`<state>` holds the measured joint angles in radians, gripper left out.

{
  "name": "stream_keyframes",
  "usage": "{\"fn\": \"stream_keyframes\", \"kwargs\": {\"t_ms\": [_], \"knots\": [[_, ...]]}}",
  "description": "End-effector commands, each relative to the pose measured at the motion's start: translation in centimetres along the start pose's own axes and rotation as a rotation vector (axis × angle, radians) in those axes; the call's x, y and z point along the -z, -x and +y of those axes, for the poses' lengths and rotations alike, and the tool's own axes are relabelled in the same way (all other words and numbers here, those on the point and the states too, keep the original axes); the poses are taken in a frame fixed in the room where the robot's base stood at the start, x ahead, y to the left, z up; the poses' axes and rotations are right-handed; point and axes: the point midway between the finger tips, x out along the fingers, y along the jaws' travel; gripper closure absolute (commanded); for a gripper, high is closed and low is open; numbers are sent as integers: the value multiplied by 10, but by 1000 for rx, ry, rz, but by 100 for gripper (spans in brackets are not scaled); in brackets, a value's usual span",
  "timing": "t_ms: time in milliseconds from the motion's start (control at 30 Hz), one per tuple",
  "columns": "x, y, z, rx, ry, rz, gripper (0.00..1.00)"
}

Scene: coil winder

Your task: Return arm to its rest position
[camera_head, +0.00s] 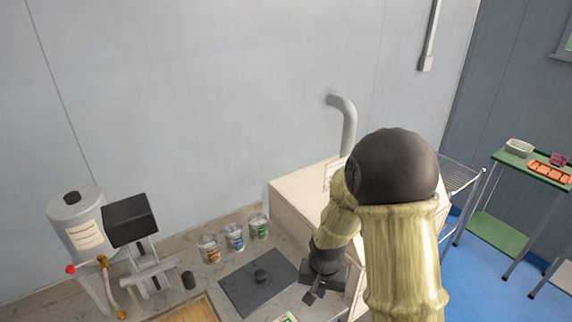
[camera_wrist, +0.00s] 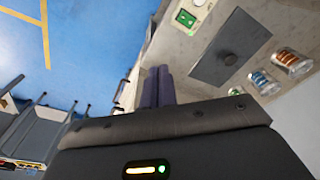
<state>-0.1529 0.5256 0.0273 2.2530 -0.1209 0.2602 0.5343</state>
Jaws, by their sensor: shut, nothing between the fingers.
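My arm is bent in the head view, with a dark rounded joint on top and yellowish covered links. My gripper (camera_head: 314,295) points down over the right part of the counter, to the right of a dark flat plate with a round knob (camera_head: 255,290). In the wrist view its two dark fingers (camera_wrist: 158,84) lie together, shut, with nothing seen between them. The fingertips lie near the counter's edge in that view. The arm hides part of the pale cabinet behind it.
Several labelled cans (camera_head: 234,238) stand behind the plate. A grey tank (camera_head: 76,222) and a dark-headed machine (camera_head: 130,220) stand at left. A pale cabinet (camera_head: 300,205) with a grey pipe (camera_head: 348,125) stands beside the arm. A green-shelved cart (camera_head: 500,232) stands on open blue floor.

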Motion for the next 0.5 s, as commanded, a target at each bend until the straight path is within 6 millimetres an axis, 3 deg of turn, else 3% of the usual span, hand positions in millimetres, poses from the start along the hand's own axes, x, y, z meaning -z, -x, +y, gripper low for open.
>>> {"fn": "stream_keyframes", "kwargs": {"t_ms": [33,200,500], "knots": [[-2,17,9,4,14,16,100],[-19,62,38,10,90,55,100],[-62,117,78,15,214,117,100]]}}
